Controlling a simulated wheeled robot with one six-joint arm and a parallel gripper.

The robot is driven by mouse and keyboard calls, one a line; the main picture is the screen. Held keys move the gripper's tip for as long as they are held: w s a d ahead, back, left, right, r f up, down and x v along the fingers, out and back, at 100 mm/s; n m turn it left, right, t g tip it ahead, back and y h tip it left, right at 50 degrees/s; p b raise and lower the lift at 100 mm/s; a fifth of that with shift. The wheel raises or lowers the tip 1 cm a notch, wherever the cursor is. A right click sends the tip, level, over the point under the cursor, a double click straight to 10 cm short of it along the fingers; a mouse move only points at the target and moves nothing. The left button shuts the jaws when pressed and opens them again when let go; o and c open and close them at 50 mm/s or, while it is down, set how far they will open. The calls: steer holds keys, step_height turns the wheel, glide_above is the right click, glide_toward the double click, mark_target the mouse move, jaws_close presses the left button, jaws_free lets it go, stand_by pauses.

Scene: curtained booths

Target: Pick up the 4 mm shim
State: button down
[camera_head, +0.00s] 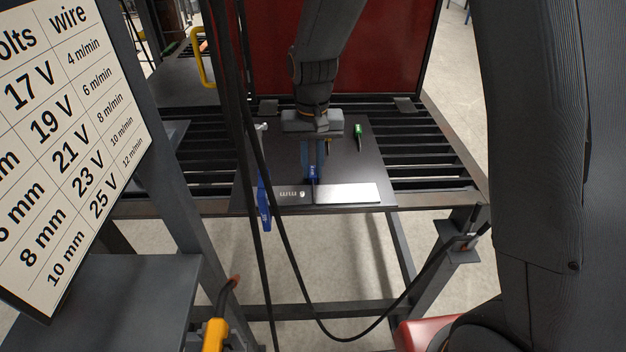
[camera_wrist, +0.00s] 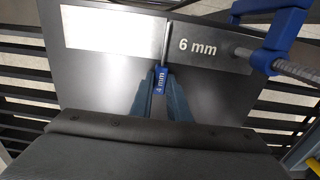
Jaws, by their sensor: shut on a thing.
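The 4 mm shim (camera_wrist: 160,80) is a small blue piece with "4 mm" printed on it. It also shows as a blue spot in the head view (camera_head: 312,173). My gripper (camera_wrist: 161,86) is shut on it, with one blue-grey finger on each side. In the head view my gripper (camera_head: 312,165) points down over the dark plate (camera_head: 345,150). The shim's far end is by the gap between a bright metal plate (camera_wrist: 112,32) and a dark piece marked "6 mm" (camera_wrist: 215,48). I cannot tell whether the shim touches them.
A blue clamp (camera_head: 263,200) lies at the plate's left edge, close to the gripper's side. A green-handled tool (camera_head: 358,132) lies at the right. Black cables (camera_head: 262,190) hang in front. A chart board (camera_head: 70,130) stands at left, a red screen (camera_head: 385,50) behind the slatted table.

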mark_target(312, 170)
steer(key=shift+r+p, duration=1.4)
steer(key=shift+r, duration=0.15)
stand_by(1.0)
steer(key=shift+r+p, duration=1.5)
steer(key=shift+r, duration=0.45)
steer(key=shift+w, duration=0.1)
